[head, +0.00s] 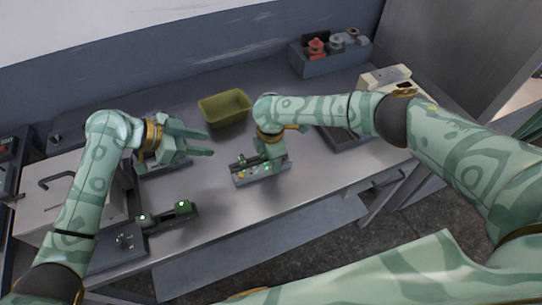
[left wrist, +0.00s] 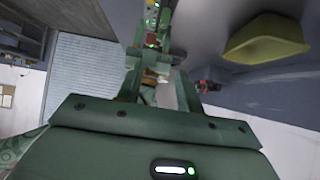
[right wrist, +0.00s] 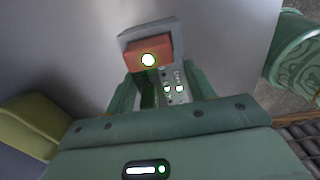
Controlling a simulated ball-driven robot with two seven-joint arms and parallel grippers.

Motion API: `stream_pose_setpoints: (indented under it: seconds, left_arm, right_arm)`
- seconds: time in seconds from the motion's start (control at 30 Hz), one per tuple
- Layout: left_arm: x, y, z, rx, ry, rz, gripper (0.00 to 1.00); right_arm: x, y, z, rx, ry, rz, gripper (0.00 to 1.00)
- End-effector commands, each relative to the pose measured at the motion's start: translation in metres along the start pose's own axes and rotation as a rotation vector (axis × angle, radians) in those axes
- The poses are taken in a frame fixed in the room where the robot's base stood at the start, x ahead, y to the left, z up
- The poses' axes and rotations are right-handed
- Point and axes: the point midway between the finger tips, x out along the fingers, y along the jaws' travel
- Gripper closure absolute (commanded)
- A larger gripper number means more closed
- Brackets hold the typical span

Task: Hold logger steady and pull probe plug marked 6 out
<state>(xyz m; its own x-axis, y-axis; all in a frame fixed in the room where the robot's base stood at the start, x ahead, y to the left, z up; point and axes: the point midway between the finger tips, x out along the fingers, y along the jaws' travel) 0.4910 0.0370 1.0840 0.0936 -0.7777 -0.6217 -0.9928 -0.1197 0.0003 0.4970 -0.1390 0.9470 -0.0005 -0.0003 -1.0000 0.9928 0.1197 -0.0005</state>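A small grey logger (head: 262,174) with green lights lies on the bench in the head view. My right gripper (head: 270,148) points down over it and hides part of it. In the right wrist view, a grey panel (right wrist: 177,75) with green lights and an orange block (right wrist: 148,58) with a bright light show between and beyond the fingertips. The fingers of my right gripper (right wrist: 163,88) stand apart; contact is unclear. My left gripper (head: 200,143) is open and empty, left of the logger. The left wrist view shows lit units (left wrist: 152,25) beyond its fingers. No number 6 is readable.
A yellow-green bin (head: 225,108) stands behind the logger. Another unit with green lights (head: 163,214) lies at front left. A grey box with a handle (head: 60,192) is far left. A rack with red and grey items (head: 330,52) stands at the back right. Bare bench lies between the grippers.

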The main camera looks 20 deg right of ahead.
Motion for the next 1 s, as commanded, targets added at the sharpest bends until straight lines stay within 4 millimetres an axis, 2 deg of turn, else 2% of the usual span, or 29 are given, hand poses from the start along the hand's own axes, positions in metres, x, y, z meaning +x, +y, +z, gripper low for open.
stream_pose_setpoints:
  seconds: [0.03, 0.1, 0.2, 0.27, 0.33, 0.4, 0.6, 0.8, 1.0]
  left_arm:
    - [0.000, 0.000, 0.000, 0.000, 0.000, 0.000, 0.64]
    - [0.000, 0.000, -0.001, 0.001, 0.000, -0.001, 0.56]
    - [0.000, -0.003, -0.014, 0.025, 0.008, -0.001, 0.56]
    - [0.009, 0.002, -0.032, 0.074, -0.002, 0.012, 0.56]
    - [0.028, 0.014, -0.054, 0.136, -0.110, 0.025, 0.56]
    - [0.039, 0.021, -0.057, 0.092, -0.234, 0.001, 0.56]
    - [0.046, 0.024, -0.046, -0.121, -0.463, -0.156, 0.56]
    - [0.043, 0.018, -0.034, -0.293, -0.508, -0.246, 0.56]
    - [0.067, 0.015, -0.019, -0.316, -0.506, -0.247, 0.56]
  right_arm:
    - [0.000, 0.000, 0.000, 0.000, 0.000, 0.000, 0.79]
    - [0.000, 0.000, 0.000, 0.000, 0.000, 0.000, 0.78]
    - [0.000, 0.000, 0.000, 0.001, 0.000, 0.001, 0.78]
    - [-0.001, 0.000, 0.000, 0.001, 0.000, 0.001, 0.78]
    - [-0.001, 0.000, 0.000, 0.000, 0.000, 0.001, 0.78]
    - [-0.001, 0.000, 0.000, 0.000, 0.000, 0.001, 0.78]
    - [-0.001, 0.000, 0.000, 0.001, 0.000, 0.001, 0.78]
    - [-0.001, 0.000, 0.000, 0.000, 0.000, 0.001, 0.78]
    - [-0.001, 0.001, 0.000, 0.000, 0.000, 0.001, 0.78]
